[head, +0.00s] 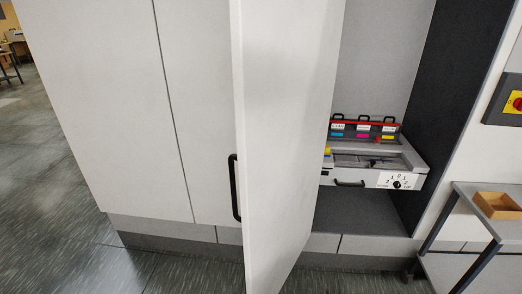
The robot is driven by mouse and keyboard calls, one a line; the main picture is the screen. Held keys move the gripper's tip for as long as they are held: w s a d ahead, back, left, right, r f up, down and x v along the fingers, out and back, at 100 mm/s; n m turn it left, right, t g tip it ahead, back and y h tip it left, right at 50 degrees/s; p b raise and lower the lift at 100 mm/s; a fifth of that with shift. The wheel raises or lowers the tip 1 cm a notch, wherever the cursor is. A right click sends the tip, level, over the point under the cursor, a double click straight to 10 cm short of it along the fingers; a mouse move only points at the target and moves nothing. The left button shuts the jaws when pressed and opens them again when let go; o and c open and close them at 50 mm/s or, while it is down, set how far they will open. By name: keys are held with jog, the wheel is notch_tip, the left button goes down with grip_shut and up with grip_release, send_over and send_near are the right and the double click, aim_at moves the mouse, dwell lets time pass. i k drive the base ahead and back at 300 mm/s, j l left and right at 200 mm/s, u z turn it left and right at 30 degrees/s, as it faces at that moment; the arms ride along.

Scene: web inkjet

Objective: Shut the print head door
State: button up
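The print head door (285,130) is a tall white panel in the middle of the head view. It stands open, swung out from the cabinet front, with its inner face turned to the right. A black bar handle (234,187) sticks out to the left of its near edge. To the right of the door is the open bay with the print head unit (372,165). Colour-marked parts with black handles stand at its back, and a dial and a bar handle are on its front. The door hides the bay's left part. My gripper is not in view.
White closed cabinet panels (110,100) stand left of the door. At the right are a metal table (480,205) with a wooden tray (497,205) and a wall box with a red switch (515,103). Open tiled floor (50,210) lies at the left.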

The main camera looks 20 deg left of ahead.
aim_at(285, 53)
jog(key=j, duration=1.95)
jog(key=j+z, duration=0.25)
jog(key=j, duration=0.3)
jog(key=j+z, duration=0.25)
jog(key=j, duration=0.35)
jog(key=k+j+u, duration=0.3)
jog(key=k+j, duration=0.15)
jog(key=j, duration=0.15)
